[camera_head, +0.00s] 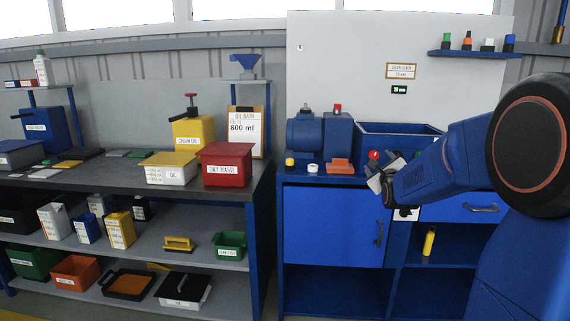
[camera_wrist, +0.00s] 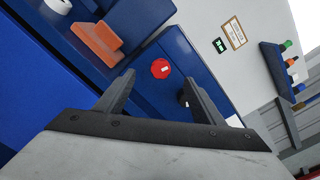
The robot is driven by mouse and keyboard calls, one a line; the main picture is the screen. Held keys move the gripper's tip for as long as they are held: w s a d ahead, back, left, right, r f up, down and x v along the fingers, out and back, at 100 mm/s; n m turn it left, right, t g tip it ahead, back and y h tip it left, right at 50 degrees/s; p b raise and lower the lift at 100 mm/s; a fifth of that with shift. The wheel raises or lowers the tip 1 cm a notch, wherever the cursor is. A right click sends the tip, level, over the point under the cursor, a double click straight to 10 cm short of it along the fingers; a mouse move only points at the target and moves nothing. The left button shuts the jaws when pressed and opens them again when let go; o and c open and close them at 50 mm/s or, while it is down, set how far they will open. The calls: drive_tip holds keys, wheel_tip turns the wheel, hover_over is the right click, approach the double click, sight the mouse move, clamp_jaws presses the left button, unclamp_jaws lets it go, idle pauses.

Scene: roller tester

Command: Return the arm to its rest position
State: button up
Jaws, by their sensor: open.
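My gripper (camera_head: 381,180) is at the end of my blue arm, in front of the blue roller tester cabinet in the head view. In the wrist view my gripper (camera_wrist: 160,95) has its two dark fingers spread apart with nothing between them. Beyond the fingers are a red knob (camera_wrist: 161,68) and a blue surface, apart from the fingertips. The red knob (camera_head: 374,155) also shows in the head view, just above my gripper. My arm comes in from the right and hides part of the cabinet.
A blue tub (camera_head: 385,135) and blue motor housing (camera_head: 305,133) stand on the cabinet. An orange block (camera_head: 340,167) lies at its front. A bottle shelf (camera_head: 470,54) hangs above. The left bench holds a red oily waste bin (camera_head: 227,165). A yellow bottle (camera_head: 429,241) stands in a lower compartment.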

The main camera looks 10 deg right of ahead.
drive_tip(key=s+a+f+n+g+y, duration=0.2)
drive_tip(key=s+a+f+n+g, duration=0.1)
drive_tip(key=s+a+n, duration=0.6)
drive_tip(key=s+a+f+n+g+y, duration=0.1)
drive_tip(key=s+a+f+n+g, duration=0.4)
drive_tip(key=s, duration=0.6)
drive_tip(key=s+a+f+n+g, duration=0.1)
drive_tip(key=s+a+f+n, duration=0.1)
drive_tip(key=s+n, duration=0.3)
drive_tip(key=s+a+f+n+g+y, duration=0.1)
drive_tip(key=s+n, duration=0.5)
drive_tip(key=s, duration=0.7)
drive_tip(key=s+a+f+n+g+y, duration=0.1)
drive_tip(key=s+a+f+n+g, duration=0.1)
drive_tip(key=s+f+n, duration=0.3)
drive_tip(key=s+a, duration=0.1)
drive_tip(key=s, duration=0.2)
drive_tip(key=shift+s+a+f+n+g, duration=0.2)
drive_tip(key=shift+s+n+g, duration=0.1)
drive_tip(key=shift+s+n, duration=0.1)
